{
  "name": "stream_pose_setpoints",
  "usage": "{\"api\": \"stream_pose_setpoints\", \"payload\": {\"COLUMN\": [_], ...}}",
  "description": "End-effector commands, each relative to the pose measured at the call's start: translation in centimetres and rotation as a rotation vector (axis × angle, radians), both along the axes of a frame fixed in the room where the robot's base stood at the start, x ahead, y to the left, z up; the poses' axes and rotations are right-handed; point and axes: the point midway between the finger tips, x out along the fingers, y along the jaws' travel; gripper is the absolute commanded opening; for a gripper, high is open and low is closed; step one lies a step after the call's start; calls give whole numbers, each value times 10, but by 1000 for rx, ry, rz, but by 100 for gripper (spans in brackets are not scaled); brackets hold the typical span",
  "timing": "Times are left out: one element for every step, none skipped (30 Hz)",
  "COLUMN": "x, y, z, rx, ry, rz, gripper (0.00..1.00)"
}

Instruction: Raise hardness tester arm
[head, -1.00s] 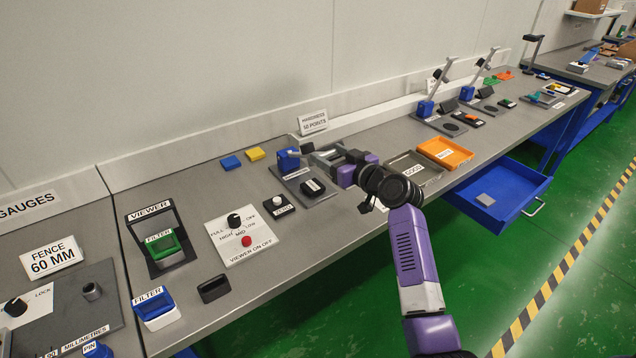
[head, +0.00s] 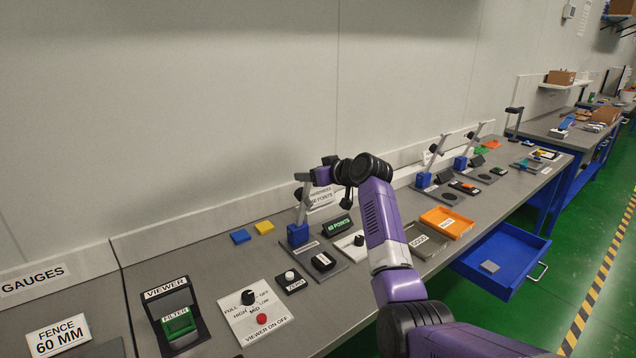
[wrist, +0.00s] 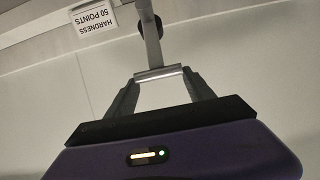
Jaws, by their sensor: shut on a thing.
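The hardness tester has a blue hinge block (head: 298,234) on a grey base plate (head: 322,277). Its grey arm (head: 303,203) stands steeply up from the hinge, well clear of the plate. In the wrist view the arm (wrist: 150,40) runs up to a dark round knob (wrist: 150,28). My gripper (head: 308,177) is at the arm's upper end, shut on it; in the wrist view the fingers (wrist: 163,78) meet a light crossbar. A black block with a light top (head: 323,262) lies on the plate. A dark display with green lettering (head: 337,227) stands behind it.
A "HARDNESS 50 POINTS" sign (head: 320,197) stands behind the tester, partly hidden by my arm. A zero button (head: 290,281) and a white viewer panel (head: 255,311) are to the left. An orange tray (head: 447,223) and an open blue drawer (head: 500,263) are to the right.

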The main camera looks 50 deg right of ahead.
Motion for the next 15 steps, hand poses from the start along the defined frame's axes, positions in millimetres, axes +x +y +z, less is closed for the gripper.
{"api": "stream_pose_setpoints", "payload": {"x": [5, 7, 9, 10, 11, 12, 13, 14, 14, 14, 15, 15, 15, 15, 15], "y": [-1, -2, -2, -3, -3, -3, -4, -4, -4, -4, -4, -4, -4, -4, -4], "z": [9, 10, 10, 10, 10, 10, 10, 10, 11, 10, 11, 10, 10, 10, 10], "rx": [-2, 0, 3, 4, 5, 8, 9, 9, 10, 11, 11, 11, 11, 11, 11], "ry": [5, 11, 22, 27, 32, 37, 40, 43, 45, 47, 48, 49, 49, 49, 49], "rz": [1, 1, 1, 0, 0, 1, 1, 1, 1, 1, 1, 1, 1, 1, 1], "gripper": [0, 0, 0, 0, 0, 0, 0, 0, 0, 0, 0, 0, 0, 0, 0]}}
